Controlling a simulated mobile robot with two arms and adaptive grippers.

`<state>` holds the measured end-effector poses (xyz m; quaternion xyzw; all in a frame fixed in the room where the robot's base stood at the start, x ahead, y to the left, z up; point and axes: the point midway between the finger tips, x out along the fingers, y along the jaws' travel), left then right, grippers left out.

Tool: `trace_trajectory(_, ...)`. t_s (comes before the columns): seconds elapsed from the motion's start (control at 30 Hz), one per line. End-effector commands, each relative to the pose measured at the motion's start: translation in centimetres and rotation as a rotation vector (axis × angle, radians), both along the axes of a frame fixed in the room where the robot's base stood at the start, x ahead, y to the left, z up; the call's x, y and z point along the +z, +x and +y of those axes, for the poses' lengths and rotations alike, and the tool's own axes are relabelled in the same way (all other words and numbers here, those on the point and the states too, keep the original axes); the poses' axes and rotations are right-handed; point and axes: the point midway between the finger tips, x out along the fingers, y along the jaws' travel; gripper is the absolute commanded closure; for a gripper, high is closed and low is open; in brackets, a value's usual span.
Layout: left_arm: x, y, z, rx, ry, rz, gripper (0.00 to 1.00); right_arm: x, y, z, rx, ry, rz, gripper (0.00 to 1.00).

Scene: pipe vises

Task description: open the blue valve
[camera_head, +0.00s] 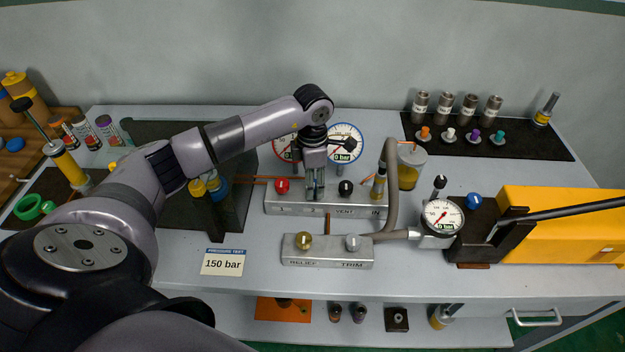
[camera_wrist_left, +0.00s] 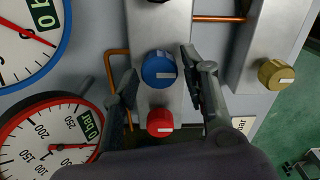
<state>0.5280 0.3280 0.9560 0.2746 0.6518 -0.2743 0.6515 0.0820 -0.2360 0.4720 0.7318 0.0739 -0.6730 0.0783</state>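The blue valve knob (camera_wrist_left: 158,70) with a pale label on its face shows in the left wrist view, on a grey metal manifold (camera_head: 375,206). My left gripper (camera_wrist_left: 160,66) is open, with one finger on each side of this knob, and I see no clear contact. In the head view the left gripper (camera_head: 315,193) points down at the manifold between a red knob (camera_head: 282,186) and a black knob (camera_head: 345,187), and it hides the blue knob there. My right gripper is not in view.
A red-rimmed gauge (camera_wrist_left: 55,145) and a blue-rimmed gauge (camera_head: 346,143) stand behind the manifold; both read 0 bar. A front block has a brass knob (camera_head: 303,241) and a silver knob (camera_head: 353,242). A yellow pump (camera_head: 560,225) with another blue knob (camera_head: 474,200) stands right.

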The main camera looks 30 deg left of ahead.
Motion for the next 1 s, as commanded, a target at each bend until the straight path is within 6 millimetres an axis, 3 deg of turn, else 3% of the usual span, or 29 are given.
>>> trace_trajectory(0.57,0.06,0.01,0.01,0.000,0.000,0.000,0.99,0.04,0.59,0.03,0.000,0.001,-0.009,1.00)
trace_trajectory(1.0,-0.09,-0.01,-0.01,0.112,0.000,0.000,0.99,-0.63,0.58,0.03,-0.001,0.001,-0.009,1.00)
